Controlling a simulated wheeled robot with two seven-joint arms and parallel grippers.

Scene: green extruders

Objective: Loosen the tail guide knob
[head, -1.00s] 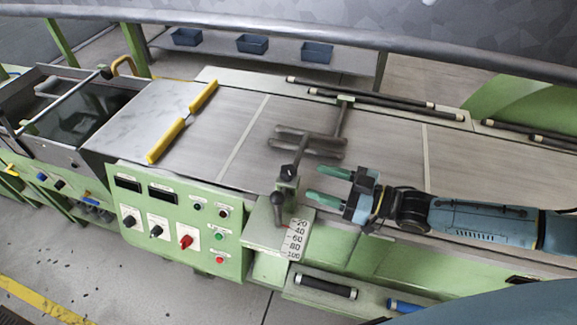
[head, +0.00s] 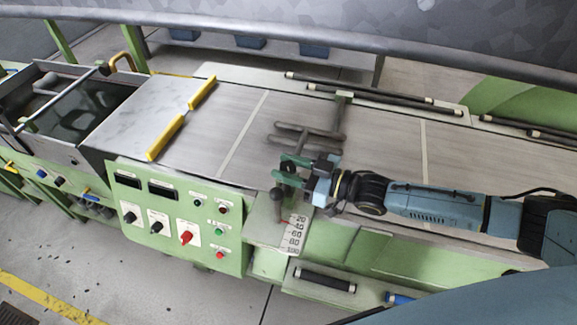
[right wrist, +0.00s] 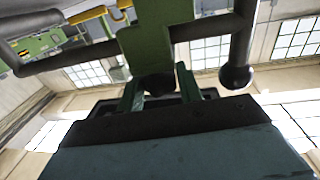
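The tail guide knob (head: 287,168) is a small black knob on a green bracket at the near edge of the conveyor bed. My right gripper (head: 289,170) is at it, with one green fingertip on its far side and one on its near side. The fingers are apart, around the knob; I cannot tell if they touch it. In the right wrist view the dark knob (right wrist: 157,85) shows between the two fingers, partly hidden by the gripper body. The dark guide bars (head: 308,135) lie over the bed behind it. My left gripper is not in view.
A lever with a round dark ball (head: 276,194) stands just in front of the knob, beside a numbered scale (head: 293,236). A green control panel (head: 178,215) with knobs and buttons is to the left. The conveyor bed (head: 375,150) is bare to the right.

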